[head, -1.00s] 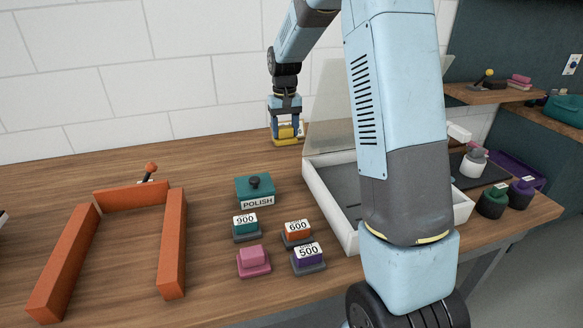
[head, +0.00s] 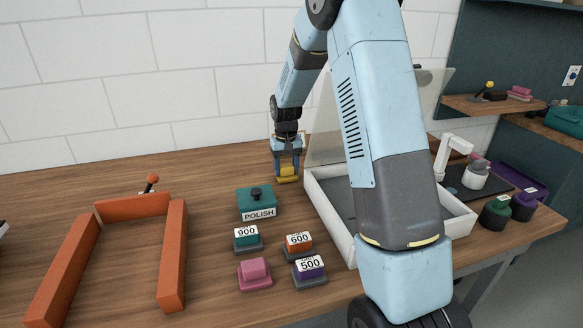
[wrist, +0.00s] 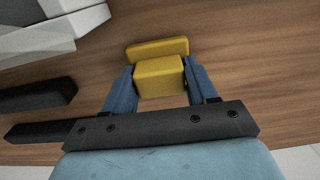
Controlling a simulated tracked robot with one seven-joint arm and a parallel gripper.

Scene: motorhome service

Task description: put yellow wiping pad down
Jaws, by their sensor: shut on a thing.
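The yellow wiping pad (head: 287,178) is a yellow block on a wider yellow base. In the wrist view the yellow wiping pad (wrist: 158,76) sits between the two blue fingers, over the wooden tabletop. My gripper (head: 286,163) points down near the back of the table, left of the white tray, and is shut on the pad. In the wrist view my gripper (wrist: 160,84) has a finger on each side of the pad's block. I cannot tell whether the pad's base touches the table.
The white open tray (head: 329,211) with a clear raised lid is just right. In front are the teal POLISH block (head: 257,203), blocks labelled 900 (head: 247,237), 600 (head: 299,245) and 500 (head: 310,269), and a pink block (head: 254,271). An orange frame (head: 172,255) stands left. Bare wood lies between.

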